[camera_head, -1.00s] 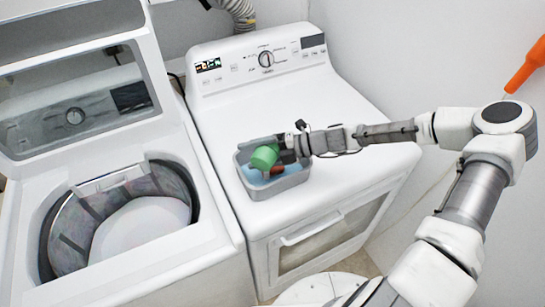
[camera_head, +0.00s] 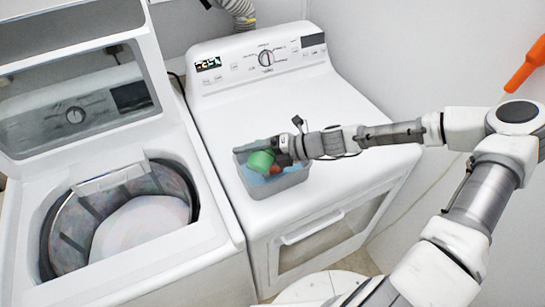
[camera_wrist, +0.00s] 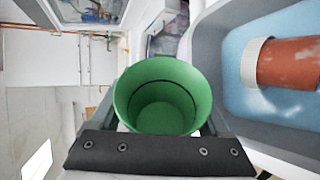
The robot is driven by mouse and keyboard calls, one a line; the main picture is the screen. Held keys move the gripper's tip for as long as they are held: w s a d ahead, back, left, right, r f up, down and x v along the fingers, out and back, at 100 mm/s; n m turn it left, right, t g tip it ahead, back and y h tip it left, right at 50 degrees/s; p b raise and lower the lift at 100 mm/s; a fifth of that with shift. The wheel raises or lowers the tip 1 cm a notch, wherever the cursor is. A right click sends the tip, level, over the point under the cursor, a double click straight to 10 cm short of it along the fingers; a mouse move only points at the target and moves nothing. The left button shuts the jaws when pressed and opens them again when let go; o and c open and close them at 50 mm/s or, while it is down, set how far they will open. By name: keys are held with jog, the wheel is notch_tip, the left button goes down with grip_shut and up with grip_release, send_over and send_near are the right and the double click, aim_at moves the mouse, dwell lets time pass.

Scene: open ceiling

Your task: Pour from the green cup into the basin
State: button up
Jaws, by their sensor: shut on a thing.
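The green cup (camera_head: 260,161) is tilted over, above the left part of the grey basin (camera_head: 283,184). My gripper (camera_head: 281,152) is shut on the cup, coming in from the right. In the wrist view the cup (camera_wrist: 163,95) sits between my fingers, its mouth facing the camera, and its inside looks empty. The basin (camera_wrist: 222,60) is to the right there, with a light blue inner floor. A reddish-brown jar or bottle (camera_wrist: 292,63) with a white ribbed cap lies in the basin. The cup and gripper partly hide the basin's inside in the head view.
The basin stands on the white dryer top (camera_head: 330,110), left of its middle, with bare surface behind and right. An open top-loading washer (camera_head: 165,245) stands to the left. A wall with an orange object (camera_head: 525,66) is on the right.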

jog(key=n+t+h+b, duration=0.1)
jog(key=f+n+t+b, duration=0.1)
jog(key=n, duration=0.1)
jog(key=s+f+n+t+h+b, duration=0.1)
jog(key=b, duration=0.1)
jog(key=shift+a+f+n+t+h, duration=0.2)
jog(key=shift+a+n+t+h, duration=0.1)
jog(key=shift+n+t, duration=0.1)
jog(key=s+n+t, duration=0.1)
jog(key=s+a+r+n+t+h, duration=0.1)
jog(key=shift+s+a+r+n+t, duration=0.2)
jog(key=shift+s+n+t, duration=0.1)
jog(key=shift+n, duration=0.1)
dwell(0.4)
jog(key=shift+s+p, duration=0.1)
jog(key=shift+p, duration=0.95)
jog(key=shift+s+a+n+t+p, duration=0.15)
jog(key=shift+s+n+t+p, duration=0.2)
jog(key=shift+p, duration=0.4)
